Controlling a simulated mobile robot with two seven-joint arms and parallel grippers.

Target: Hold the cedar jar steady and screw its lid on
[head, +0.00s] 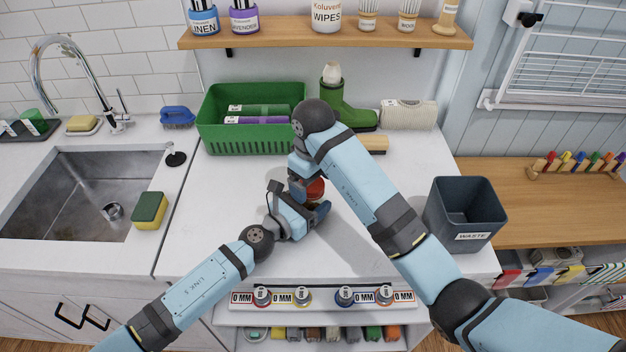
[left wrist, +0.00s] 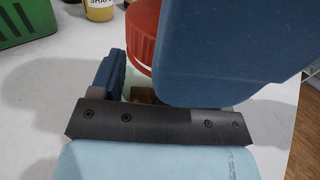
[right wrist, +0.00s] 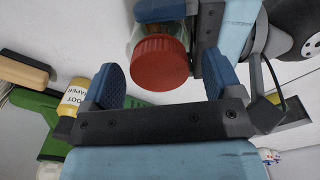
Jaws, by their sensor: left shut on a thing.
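The jar has a clear glass body (right wrist: 143,28) and a ribbed red lid (right wrist: 160,62). The lid sits on top of the jar; I cannot tell how tightly. The lid also shows in the head view (head: 315,188) and left wrist view (left wrist: 144,35). My left gripper (head: 314,208) is shut on the jar's body, one finger on each side in the left wrist view. My right gripper (right wrist: 163,78) is open and empty above the lid, which shows between and beyond its fingertips. The right arm hides part of the jar in the head view.
A dark waste bin (head: 464,218) is at the right and a sink (head: 80,190) at the left. The white counter (head: 215,235) around the jar is mostly clear.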

